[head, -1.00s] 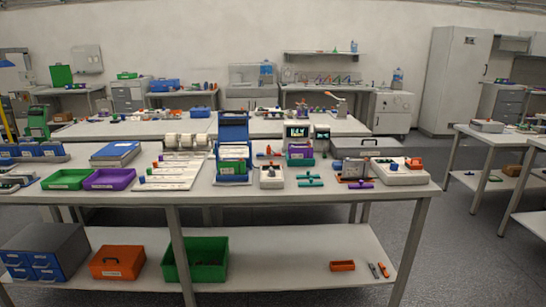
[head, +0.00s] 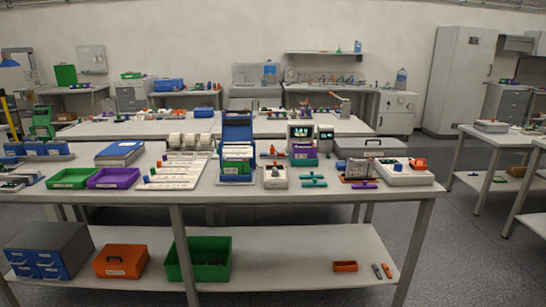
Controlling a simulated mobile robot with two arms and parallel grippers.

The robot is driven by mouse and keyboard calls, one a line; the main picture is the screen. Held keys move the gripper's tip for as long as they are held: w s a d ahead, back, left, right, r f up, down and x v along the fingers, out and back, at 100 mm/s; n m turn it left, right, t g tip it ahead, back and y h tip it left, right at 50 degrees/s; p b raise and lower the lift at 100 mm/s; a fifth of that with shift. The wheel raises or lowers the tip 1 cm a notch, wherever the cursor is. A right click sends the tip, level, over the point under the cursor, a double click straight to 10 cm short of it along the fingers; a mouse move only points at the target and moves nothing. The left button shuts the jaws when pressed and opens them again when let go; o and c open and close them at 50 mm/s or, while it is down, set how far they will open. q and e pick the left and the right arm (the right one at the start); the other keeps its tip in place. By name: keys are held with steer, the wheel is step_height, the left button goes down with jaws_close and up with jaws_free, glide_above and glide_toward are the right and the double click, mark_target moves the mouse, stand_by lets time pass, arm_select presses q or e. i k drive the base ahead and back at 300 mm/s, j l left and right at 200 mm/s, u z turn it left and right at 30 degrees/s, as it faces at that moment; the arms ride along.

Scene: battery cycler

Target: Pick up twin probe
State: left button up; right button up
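I cannot tell for sure which piece is the twin probe. Small teal bar-shaped pieces (head: 313,184) lie near the front edge of the near workbench (head: 230,194), right of centre. A similar purple piece (head: 364,185) lies farther right, in front of a small dark device. All are too small to make out in detail. Neither of my grippers is in view.
On the near bench are a blue rack (head: 237,135), a purple instrument with a lit screen (head: 301,133), a white box (head: 405,176), and green (head: 73,178) and purple trays (head: 113,178). The lower shelf holds a green bin (head: 198,262). Grey floor (head: 460,250) is open at right.

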mark_target(272, 154)
steer(key=i+l, duration=0.25)
steer(key=i, duration=0.2)
steer(key=i+l, duration=0.25)
steer(key=i, duration=0.2)
